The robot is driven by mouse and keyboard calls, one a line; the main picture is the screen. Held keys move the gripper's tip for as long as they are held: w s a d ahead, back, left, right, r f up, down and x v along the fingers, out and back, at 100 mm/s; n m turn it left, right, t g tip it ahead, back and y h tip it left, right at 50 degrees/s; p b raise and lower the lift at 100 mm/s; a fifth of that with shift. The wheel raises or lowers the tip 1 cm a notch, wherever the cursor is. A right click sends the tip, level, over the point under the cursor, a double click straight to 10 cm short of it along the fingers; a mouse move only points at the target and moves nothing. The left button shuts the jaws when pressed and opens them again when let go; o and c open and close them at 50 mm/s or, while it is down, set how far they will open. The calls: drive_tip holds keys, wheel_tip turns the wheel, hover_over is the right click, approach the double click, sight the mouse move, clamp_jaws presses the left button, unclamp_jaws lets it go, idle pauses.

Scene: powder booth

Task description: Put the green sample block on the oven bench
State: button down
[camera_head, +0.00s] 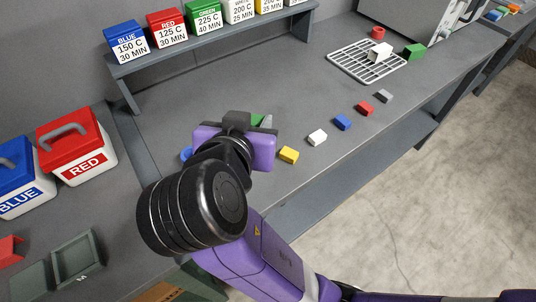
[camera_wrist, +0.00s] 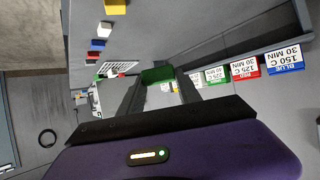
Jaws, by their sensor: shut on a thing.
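My gripper (camera_head: 262,122) is shut on the green sample block (camera_wrist: 157,75), which shows between the two dark fingers in the wrist view. In the head view only a bit of the held green block (camera_head: 257,119) shows beside the purple gripper body. I cannot tell how high it is above the surface. The long grey bench (camera_head: 290,95) runs below my gripper toward the oven (camera_head: 408,14) at upper right.
Yellow (camera_head: 289,155), white (camera_head: 318,138), blue (camera_head: 343,122), red (camera_head: 365,109) and grey (camera_head: 385,96) blocks line the bench's front edge. A shelf (camera_head: 215,43) with labelled boxes stands behind. Red (camera_head: 77,145) and blue (camera_head: 26,177) lidded tubs stand left. The bench middle is clear.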

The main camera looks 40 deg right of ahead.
sight(256, 181)
wheel_tip(256, 181, down, 18)
drive_tip(key=shift+f+b, duration=0.1)
drive_tip(key=shift+b, duration=0.2)
drive_tip(key=shift+f, duration=0.1)
drive_tip(key=c, duration=0.8)
unclamp_jaws()
drive_tip(key=shift+c, duration=0.2)
drive_tip(key=shift+r, duration=0.25)
drive_tip(key=v, duration=1.1)
drive_tip(key=shift+s+a+b, duration=0.3)
